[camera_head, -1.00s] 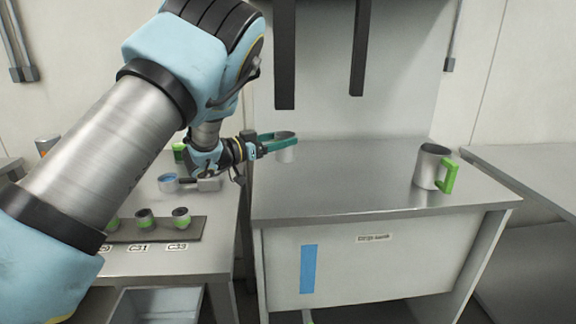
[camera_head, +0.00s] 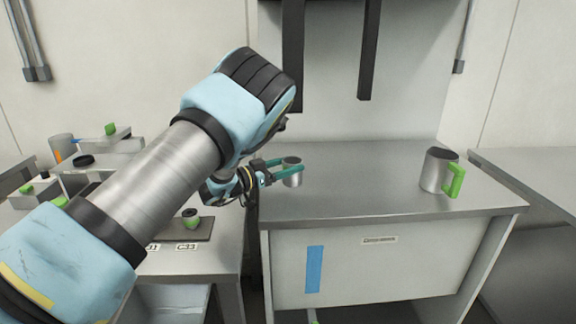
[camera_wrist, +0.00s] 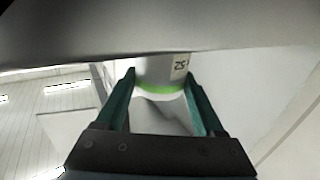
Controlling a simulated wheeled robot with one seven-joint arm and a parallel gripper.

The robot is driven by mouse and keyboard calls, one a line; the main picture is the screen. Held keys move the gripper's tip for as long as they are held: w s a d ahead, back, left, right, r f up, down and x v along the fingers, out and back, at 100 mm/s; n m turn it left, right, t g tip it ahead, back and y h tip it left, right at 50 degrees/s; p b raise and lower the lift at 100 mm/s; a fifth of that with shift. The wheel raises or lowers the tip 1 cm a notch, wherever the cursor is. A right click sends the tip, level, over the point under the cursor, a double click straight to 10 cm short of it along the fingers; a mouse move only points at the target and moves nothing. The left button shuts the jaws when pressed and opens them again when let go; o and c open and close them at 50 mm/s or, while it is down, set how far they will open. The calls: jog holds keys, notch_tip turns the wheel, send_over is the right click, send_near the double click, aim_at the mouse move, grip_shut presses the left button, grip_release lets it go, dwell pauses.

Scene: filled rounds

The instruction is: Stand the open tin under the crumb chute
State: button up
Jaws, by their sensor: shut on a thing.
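My gripper (camera_head: 290,168) has teal fingers and is shut on a small grey tin (camera_head: 292,178) over the left part of the steel table (camera_head: 350,190). The tin is upright with its open top up. In the wrist view the fingers sit on both sides of the tin (camera_wrist: 153,70), which shows a green band and a numbered label. I cannot tell whether its base touches the tabletop. Two dark vertical bars (camera_head: 369,50) hang above the table behind the tin; I cannot tell whether they belong to the crumb chute.
A large grey mug (camera_head: 436,170) with a green handle stands at the table's right. A left bench holds a dark strip (camera_head: 200,232) with a small green-and-grey cup (camera_head: 191,220). The middle of the steel table is clear.

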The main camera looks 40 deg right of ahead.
jog(key=o, duration=1.4)
jog(key=shift+r, duration=0.2)
jog(key=shift+w+a+f+b, duration=0.1)
jog(key=shift+w+a+b, duration=0.4)
jog(key=shift+a, duration=1.5)
jog(key=shift+w+a+r+b, duration=0.1)
jog(key=shift+a+b, duration=0.8)
jog(key=shift+a, duration=1.05)
jog(key=shift+w+a+f+b, duration=0.2)
jog(key=shift+a+b, duration=0.5)
jog(key=shift+a, duration=1.3)
jog(key=shift+r, duration=0.1)
